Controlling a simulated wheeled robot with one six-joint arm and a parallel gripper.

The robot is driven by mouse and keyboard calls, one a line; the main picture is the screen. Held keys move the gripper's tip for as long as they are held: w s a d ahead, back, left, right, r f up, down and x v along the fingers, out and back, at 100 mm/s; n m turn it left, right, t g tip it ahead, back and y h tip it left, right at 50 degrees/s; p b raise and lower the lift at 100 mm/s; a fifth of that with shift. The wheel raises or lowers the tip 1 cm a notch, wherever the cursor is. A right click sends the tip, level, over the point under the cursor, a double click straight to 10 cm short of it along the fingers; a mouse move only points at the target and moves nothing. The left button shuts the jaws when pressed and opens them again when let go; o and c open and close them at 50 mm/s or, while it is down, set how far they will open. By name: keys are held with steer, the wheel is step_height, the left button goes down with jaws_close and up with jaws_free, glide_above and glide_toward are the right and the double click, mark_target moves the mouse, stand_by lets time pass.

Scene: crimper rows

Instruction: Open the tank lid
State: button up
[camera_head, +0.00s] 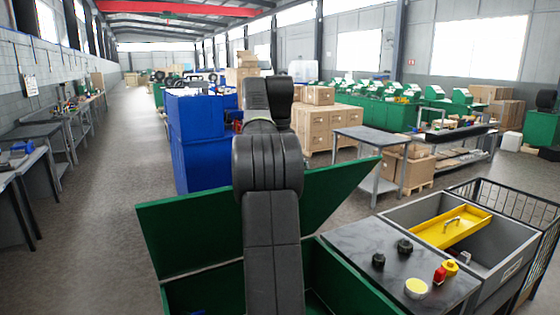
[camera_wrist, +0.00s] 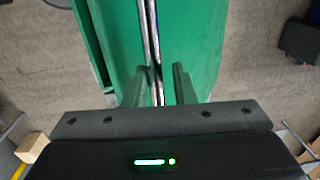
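A grey tank (camera_head: 398,212) stands at the lower right in the head view. A green container (camera_head: 190,292) with raised slanting green panels (camera_head: 190,228) stands in front of me, partly behind my arm. In the wrist view, my gripper (camera_wrist: 159,82) has its two fingers apart, over green panels (camera_wrist: 195,35) with a metal-edged seam running between the fingers. I see nothing held. My gripper is hidden in the head view.
A dark worktop (camera_head: 395,265) with black knobs, a red item and a yellow item adjoins the tank. A black wire cage (camera_head: 520,215) stands at its right. A blue cabinet (camera_head: 205,150) and a grey table (camera_head: 372,140) stand beyond. Open floor lies at left.

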steer(key=shift+o, duration=0.9)
steer(key=shift+w+a+f, duration=0.25)
steer(key=shift+w+f, duration=0.05)
steer(key=shift+w, duration=0.1)
steer(key=shift+s+d+r, duration=0.2)
steer(key=shift+s+r, duration=0.05)
steer(key=shift+r, duration=0.05)
steer(key=shift+w, duration=0.1)
